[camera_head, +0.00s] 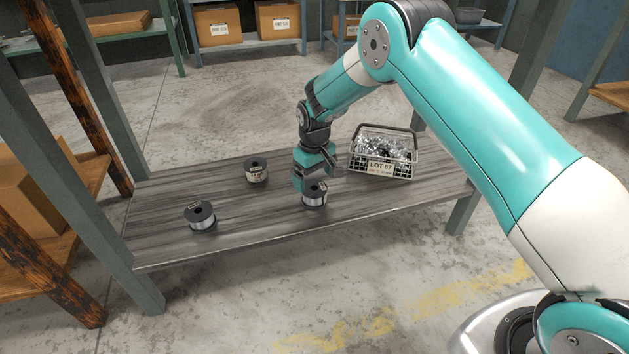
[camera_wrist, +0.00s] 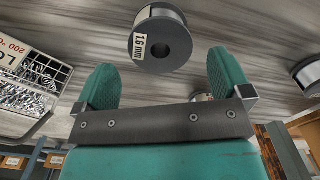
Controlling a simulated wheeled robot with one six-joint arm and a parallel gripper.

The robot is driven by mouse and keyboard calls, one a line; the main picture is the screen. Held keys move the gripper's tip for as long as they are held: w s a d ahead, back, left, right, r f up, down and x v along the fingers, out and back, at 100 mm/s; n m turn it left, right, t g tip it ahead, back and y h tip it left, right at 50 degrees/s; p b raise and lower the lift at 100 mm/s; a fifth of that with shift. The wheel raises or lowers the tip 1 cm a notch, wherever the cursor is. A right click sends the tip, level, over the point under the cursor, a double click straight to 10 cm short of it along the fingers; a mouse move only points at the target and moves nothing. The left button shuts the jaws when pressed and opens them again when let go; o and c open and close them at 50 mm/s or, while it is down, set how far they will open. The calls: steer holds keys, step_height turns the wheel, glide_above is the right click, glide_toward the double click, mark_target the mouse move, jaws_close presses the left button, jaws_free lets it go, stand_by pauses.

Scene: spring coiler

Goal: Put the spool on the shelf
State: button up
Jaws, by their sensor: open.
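Three similar spools with black flanges and silver wire stand on the grey wooden shelf board (camera_head: 270,226). The right spool (camera_head: 314,196) is right by my gripper (camera_head: 311,172). The left spool (camera_head: 200,215) and the back spool (camera_head: 256,170) stand apart to the left. In the wrist view, a spool labelled "1.6 mm" (camera_wrist: 160,40) lies just beyond my open gripper (camera_wrist: 162,68), centred on the gap between the teal fingers. Nothing is held. Another spool (camera_wrist: 308,74) is cut off at the right edge, and one is mostly hidden behind the right finger.
A wire basket (camera_head: 384,163) marked "LOT 67", full of shiny metal parts, stands right of my gripper; it also shows in the wrist view (camera_wrist: 33,78). Grey-green posts flank the board. Boxes (camera_head: 278,20) sit on racks behind.

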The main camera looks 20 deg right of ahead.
steer(key=s+a+r+y+p, duration=0.1)
steer(key=s+r, duration=0.4)
steer(key=r, duration=0.3)
steer(key=s+a+r+n+p, duration=0.1)
steer(key=s+r, duration=0.4)
steer(key=r, duration=0.3)
steer(key=s+a+r+y, duration=0.1)
steer(key=s+a+r, duration=0.1)
steer(key=s+r, duration=0.45)
steer(key=s+r+y, duration=0.1)
steer(key=s+r, duration=0.2)
steer(key=s, duration=0.7)
steer(key=s+r+n+y, duration=0.1)
steer(key=s+r, duration=0.3)
steer(key=s, duration=0.7)
steer(key=shift+r, duration=0.3)
